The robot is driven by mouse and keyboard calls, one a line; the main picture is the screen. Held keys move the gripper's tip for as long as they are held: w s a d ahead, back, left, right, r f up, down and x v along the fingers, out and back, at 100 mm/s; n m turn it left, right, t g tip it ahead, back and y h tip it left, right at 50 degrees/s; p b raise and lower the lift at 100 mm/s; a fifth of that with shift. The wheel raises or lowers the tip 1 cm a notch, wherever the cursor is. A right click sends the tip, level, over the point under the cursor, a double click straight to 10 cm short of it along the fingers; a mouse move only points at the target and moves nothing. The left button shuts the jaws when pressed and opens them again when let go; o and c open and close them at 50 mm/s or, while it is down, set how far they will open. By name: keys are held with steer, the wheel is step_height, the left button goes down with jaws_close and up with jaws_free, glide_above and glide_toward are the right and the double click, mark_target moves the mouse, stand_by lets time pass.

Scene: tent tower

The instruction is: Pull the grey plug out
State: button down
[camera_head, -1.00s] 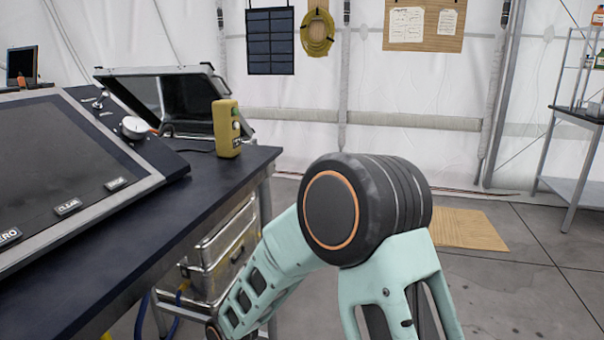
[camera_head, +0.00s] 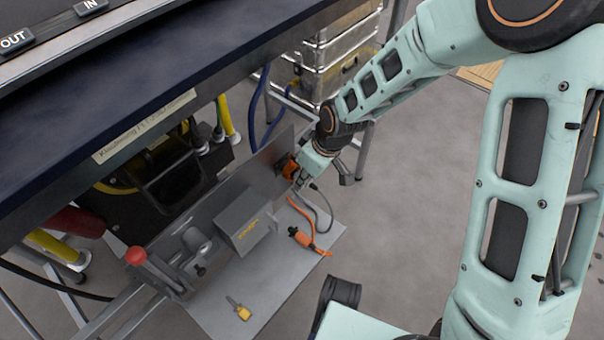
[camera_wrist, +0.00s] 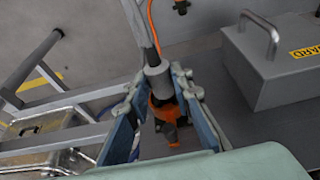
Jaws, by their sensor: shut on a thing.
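The grey plug (camera_wrist: 157,77) is a short cylinder with a grey cable leaving its end, seen in the wrist view. My gripper (camera_wrist: 157,85) is shut on it, one finger on each side. Just past the plug is an orange socket (camera_wrist: 165,112), partly hidden by plug and fingers. The plug meets the orange part; I cannot tell how deep it sits. In the head view my gripper (camera_head: 302,172) is low under the bench, beside the orange socket (camera_head: 288,167) on an upright grey panel. The plug is mostly hidden there.
An orange cable with a connector (camera_head: 300,237) lies on the grey plate (camera_head: 285,285). A grey box with a handle (camera_head: 246,222), a yellow-headed key (camera_head: 240,310) and a red knob (camera_head: 136,256) are nearby. The bench (camera_head: 170,90) overhangs. Open floor lies right of the plate.

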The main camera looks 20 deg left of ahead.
mark_target(317, 187)
steer(key=shift+d, duration=0.2)
steer(key=shift+s+d+p, duration=0.25)
steer(key=shift+d+p, duration=0.05)
steer(key=shift+d, duration=0.5)
steer(key=shift+s+d+p, duration=0.25)
steer(key=shift+d, duration=0.55)
steer(key=shift+d, duration=0.1)
